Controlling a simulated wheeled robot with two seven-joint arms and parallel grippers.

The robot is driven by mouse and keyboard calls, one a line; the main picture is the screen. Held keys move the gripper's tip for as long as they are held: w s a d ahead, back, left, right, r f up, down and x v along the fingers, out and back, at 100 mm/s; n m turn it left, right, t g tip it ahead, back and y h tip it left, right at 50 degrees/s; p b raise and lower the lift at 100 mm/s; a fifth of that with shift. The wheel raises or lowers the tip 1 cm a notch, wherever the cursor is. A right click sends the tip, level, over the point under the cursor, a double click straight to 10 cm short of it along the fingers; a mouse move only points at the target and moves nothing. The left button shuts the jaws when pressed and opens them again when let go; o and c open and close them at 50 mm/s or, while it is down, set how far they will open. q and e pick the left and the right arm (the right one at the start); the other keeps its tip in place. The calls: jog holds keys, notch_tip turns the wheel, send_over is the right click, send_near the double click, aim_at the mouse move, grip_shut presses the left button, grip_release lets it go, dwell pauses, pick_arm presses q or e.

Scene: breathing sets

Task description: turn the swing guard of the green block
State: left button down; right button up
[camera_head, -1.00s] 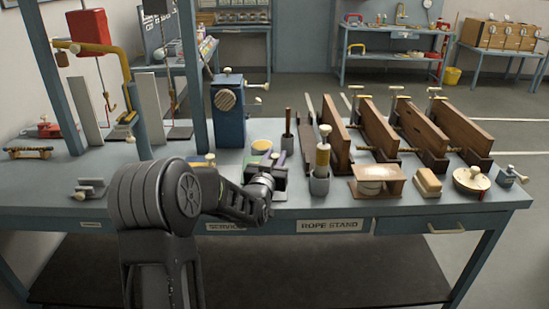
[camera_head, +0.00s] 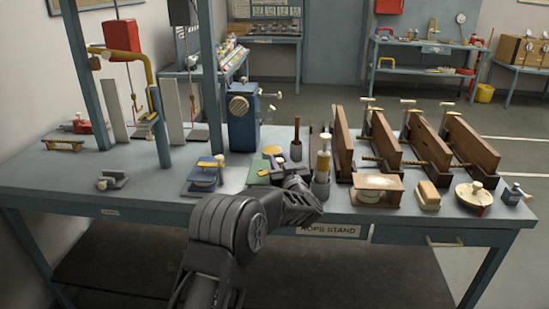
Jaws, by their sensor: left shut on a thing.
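My left gripper (camera_head: 291,181) is at the block's right side, low over the bench. It is shut on a part there, seemingly the block's swing guard. The fingertips and the held part are mostly hidden by the dark wrist, so the guard's angle cannot be told. My right gripper is out of view.
A blue block (camera_head: 205,174) with a yellow piece stands left of the green one. Behind are a brown-handled tool (camera_head: 296,143) and a tall blue box (camera_head: 243,130).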

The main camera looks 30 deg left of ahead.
pick_arm(q)
jog(key=shift+n+g+y+p, duration=0.45)
jog(key=shift+n+g+y, duration=0.45)
jog(key=shift+g+y, duration=0.1)
jog(key=c, duration=1.1)
grip_release()
jog(key=shift+c, duration=0.2)
jog(key=b+v, duration=0.1)
jog(key=v, duration=0.6)
jog(key=shift+s+d, duration=0.2)
jog(key=shift+d, duration=0.2)
